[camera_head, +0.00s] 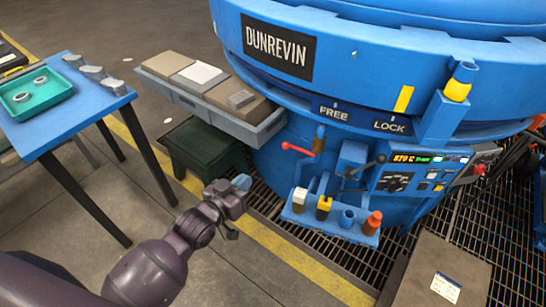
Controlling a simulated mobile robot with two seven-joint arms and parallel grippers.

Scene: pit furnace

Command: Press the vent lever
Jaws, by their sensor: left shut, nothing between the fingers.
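A lever with a red knob (297,148) sticks out to the left on the front of the blue furnace (280,165). A second lever with a black knob (379,160) is to its right, by a blue box. I see no readable vent label, so I cannot tell which one is the vent lever. My left gripper (241,183) is shut and empty. In the picture it is below and left of the red-knobbed lever, clearly apart from it. My right gripper is not in view.
A blue shelf (297,213) with upright tools and a red-orange cylinder juts out below the levers. A control panel (420,174) is to the right. A grey tray of boxes (270,127) hangs at the furnace's left. A blue table (66,125) stands far left.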

